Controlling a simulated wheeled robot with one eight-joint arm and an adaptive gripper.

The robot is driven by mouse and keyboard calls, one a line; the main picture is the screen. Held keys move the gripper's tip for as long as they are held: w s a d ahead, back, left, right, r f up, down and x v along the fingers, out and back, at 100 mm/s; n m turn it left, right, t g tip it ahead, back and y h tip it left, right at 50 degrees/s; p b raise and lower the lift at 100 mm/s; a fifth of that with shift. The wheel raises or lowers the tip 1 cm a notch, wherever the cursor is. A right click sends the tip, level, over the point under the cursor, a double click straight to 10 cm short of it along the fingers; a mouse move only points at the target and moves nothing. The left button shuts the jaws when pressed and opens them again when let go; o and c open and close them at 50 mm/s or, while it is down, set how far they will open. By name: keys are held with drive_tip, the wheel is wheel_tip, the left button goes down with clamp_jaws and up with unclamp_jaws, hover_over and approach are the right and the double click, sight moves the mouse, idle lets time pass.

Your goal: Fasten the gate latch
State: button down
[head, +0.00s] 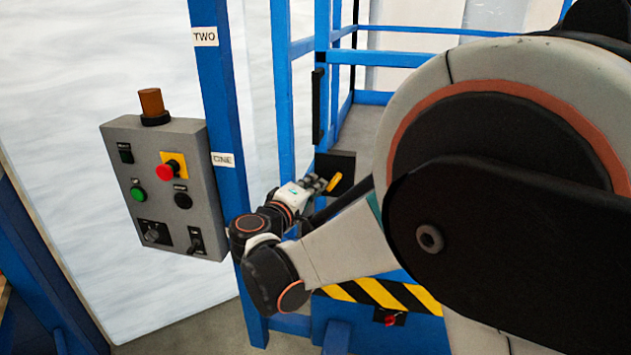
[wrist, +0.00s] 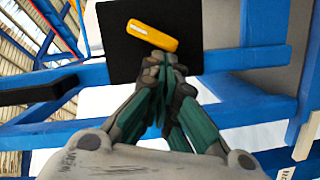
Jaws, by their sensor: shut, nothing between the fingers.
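The gate latch shows as a black plate with a yellow handle. In the head view the yellow handle (head: 335,182) sits just right of my gripper (head: 322,184), in front of the black plate (head: 345,162). In the wrist view the yellow handle (wrist: 152,35) lies slantwise across the black plate (wrist: 118,62). My gripper (wrist: 166,62) is shut and empty, its fingertips at the lower edge of the handle. I cannot tell whether they touch it. The blue gate frame (wrist: 245,58) runs behind the plate.
A yellow-black striped bar (head: 365,292) lies below. My own arm covers the right of the head view.

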drive_tip(key=shift+d+f+n+h+b, duration=0.15)
drive_tip(key=shift+f+n+b, duration=0.2)
drive_tip(key=shift+n, duration=0.3)
drive_tip(key=shift+a+f+n+h+b, duration=0.15)
drive_tip(key=shift+f+n+b, duration=0.1)
drive_tip(key=shift+n+b, duration=0.3)
idle(2.1)
drive_tip(key=shift+d, duration=0.1)
